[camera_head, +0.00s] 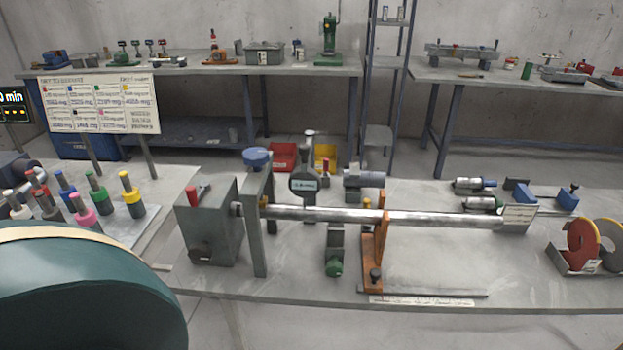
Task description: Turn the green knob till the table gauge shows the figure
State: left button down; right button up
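The green knob (335,268) sits on the front end of a small grey block on the workbench, below a long steel shaft (420,215). A round dark gauge (304,184) with a small pale display stands on a post just behind the shaft. Its figure is too small to read. The shaft runs from a grey housing (208,230) with a red-topped part, past an orange bracket (374,248), to a plate at the right. Neither of my grippers shows, and nothing touches the knob.
A large dark teal rounded shape fills the lower left corner. Bottles with coloured caps (96,190) stand on a left table before a printed board (98,102). The bench (450,262) is mostly bare right of the bracket.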

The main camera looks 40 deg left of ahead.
aim_at(334, 269)
jog(key=u, duration=1.45)
